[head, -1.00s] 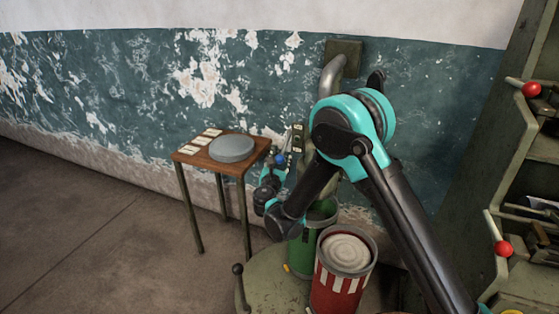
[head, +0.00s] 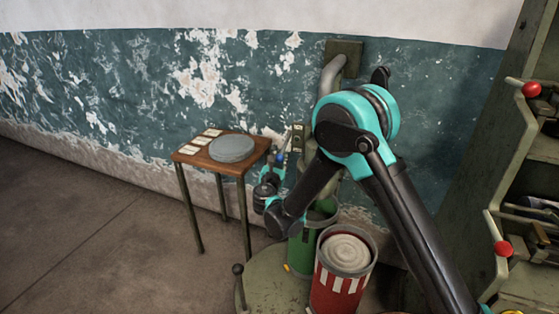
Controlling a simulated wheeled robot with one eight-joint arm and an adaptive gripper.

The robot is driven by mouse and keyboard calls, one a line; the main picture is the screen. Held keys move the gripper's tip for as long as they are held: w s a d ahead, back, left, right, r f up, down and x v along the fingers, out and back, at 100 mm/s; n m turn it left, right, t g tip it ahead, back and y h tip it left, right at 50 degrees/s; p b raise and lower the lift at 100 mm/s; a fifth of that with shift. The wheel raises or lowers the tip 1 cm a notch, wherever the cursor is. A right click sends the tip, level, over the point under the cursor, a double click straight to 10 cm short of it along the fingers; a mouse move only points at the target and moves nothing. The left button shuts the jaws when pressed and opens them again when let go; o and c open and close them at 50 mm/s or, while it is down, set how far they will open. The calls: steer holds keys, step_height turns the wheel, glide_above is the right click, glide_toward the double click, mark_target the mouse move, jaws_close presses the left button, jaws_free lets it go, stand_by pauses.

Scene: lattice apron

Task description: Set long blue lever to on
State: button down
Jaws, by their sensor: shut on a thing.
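The blue knob of the long lever (head: 280,158) shows small, just right of the small table and in front of the wall. My gripper (head: 279,166) is at this knob and shut on it. The teal and black wrist is just below. The contact is tiny in this view, and the lever's shaft and base are mostly hidden by my gripper and arm. A pale plate with dark spots (head: 298,138) is on the wall side, just right of the knob; I cannot read any marking on it.
A wooden-topped table (head: 194,158) with a grey round disc (head: 232,148) and pale cards stands left of my gripper. A green can (head: 301,254) and a red-white striped can (head: 337,288) stand below my arm. A green shelf unit (head: 470,190) is at right.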

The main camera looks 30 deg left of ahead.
steer(key=shift+s+r+g, duration=0.25)
steer(key=shift+r+g, duration=0.15)
steer(key=shift+r, duration=0.15)
step_height(320, 180, up, 7)
steer(key=g, duration=0.3)
steer(key=m+g+h, duration=0.1)
steer(key=g, duration=0.2)
steer(key=shift+s+d+r+h, duration=0.1)
steer(key=shift+r+h, duration=0.1)
steer(key=shift+h, duration=0.1)
steer(key=shift+r+g, duration=0.6)
steer(key=shift+r, duration=0.05)
steer(key=shift+w+r, duration=0.45)
steer(key=shift+r, duration=0.25)
steer(key=c, duration=1.1)
jaws_free()
steer(key=v, duration=1.2)
steer(key=shift+a+r, duration=0.1)
steer(key=shift+a, duration=0.1)
